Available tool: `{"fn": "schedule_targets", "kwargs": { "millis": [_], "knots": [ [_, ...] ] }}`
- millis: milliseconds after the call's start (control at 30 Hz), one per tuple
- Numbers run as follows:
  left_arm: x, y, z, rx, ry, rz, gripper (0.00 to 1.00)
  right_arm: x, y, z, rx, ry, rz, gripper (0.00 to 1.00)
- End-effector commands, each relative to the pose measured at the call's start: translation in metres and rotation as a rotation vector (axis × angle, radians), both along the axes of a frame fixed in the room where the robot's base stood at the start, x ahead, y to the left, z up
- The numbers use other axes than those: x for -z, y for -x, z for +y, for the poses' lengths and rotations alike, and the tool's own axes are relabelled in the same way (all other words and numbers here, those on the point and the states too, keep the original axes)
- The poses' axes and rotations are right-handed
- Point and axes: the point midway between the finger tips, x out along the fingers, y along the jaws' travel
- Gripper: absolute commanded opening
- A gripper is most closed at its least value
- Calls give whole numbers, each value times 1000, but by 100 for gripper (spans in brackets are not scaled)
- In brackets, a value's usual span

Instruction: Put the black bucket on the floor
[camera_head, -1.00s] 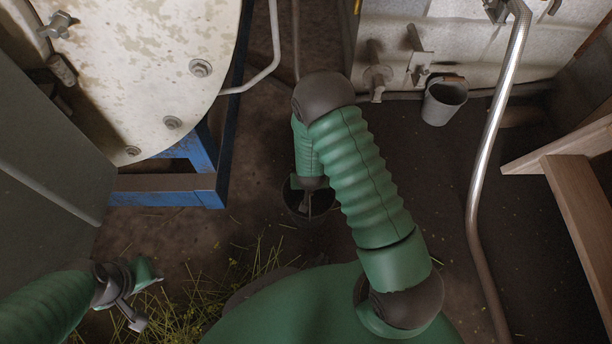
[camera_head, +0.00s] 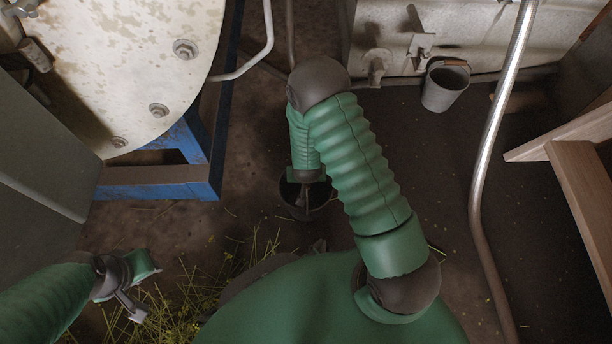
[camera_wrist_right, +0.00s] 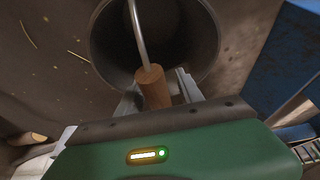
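The black bucket (camera_head: 322,204) is below my right gripper (camera_head: 304,190) in the head view, partly hidden by that arm. In the right wrist view its round dark opening (camera_wrist_right: 108,45) faces the camera, with a thin metal bail and a brown handle grip (camera_wrist_right: 153,88). My right gripper's fingers (camera_wrist_right: 158,98) are closed around that grip. Whether the bucket's base touches the floor cannot be seen. My left gripper (camera_head: 138,290) is at the lower left above scattered grass, away from the bucket; its finger gap is unclear.
A grey bucket (camera_head: 445,88) is by the back wall. A pale tank (camera_head: 130,70) on a blue frame (camera_head: 190,160) stands at the left. A metal pipe (camera_head: 492,140) and wooden steps (camera_head: 575,170) are at the right. Dark floor (camera_head: 420,180) is clear between.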

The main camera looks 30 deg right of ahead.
Motion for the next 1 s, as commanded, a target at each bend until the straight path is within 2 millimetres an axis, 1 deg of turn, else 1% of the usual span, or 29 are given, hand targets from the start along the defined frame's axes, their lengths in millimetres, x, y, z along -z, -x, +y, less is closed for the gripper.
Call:
{"fn": "schedule_targets", "kwargs": {
  "millis": [200, 300, 367, 600, 700, 800, 933, 967, 1000],
  "knots": [
    [0, 0, 0, 0, 0, 0, 36, 0, 0, 0, 0, 0, 0, 43],
    [-4, 0, 0, 0, 0, 0, 36, -6, 0, 0, 0, 1, -1, 43],
    [-13, 0, 0, 0, 0, 0, 36, -17, 2, 2, 0, 0, 0, 43],
    [-61, 0, 0, 0, 0, 0, 36, -78, 22, 14, -1, 0, -1, 43],
    [-75, 0, 0, 0, 0, 0, 36, -98, 29, 19, -1, 1, -1, 43],
    [-83, 0, 0, 0, 0, 0, 36, -110, 35, 22, -1, 0, 0, 43],
    [-86, 0, 0, 0, 0, 0, 36, -120, 37, 26, -8, -5, -2, 43],
    [-85, 0, 0, 0, 0, 0, 36, -125, 35, 28, -18, -11, -2, 43],
    [-85, 0, 0, 0, 0, 0, 36, -135, 32, 33, -39, -24, -3, 43]
  ]
}}
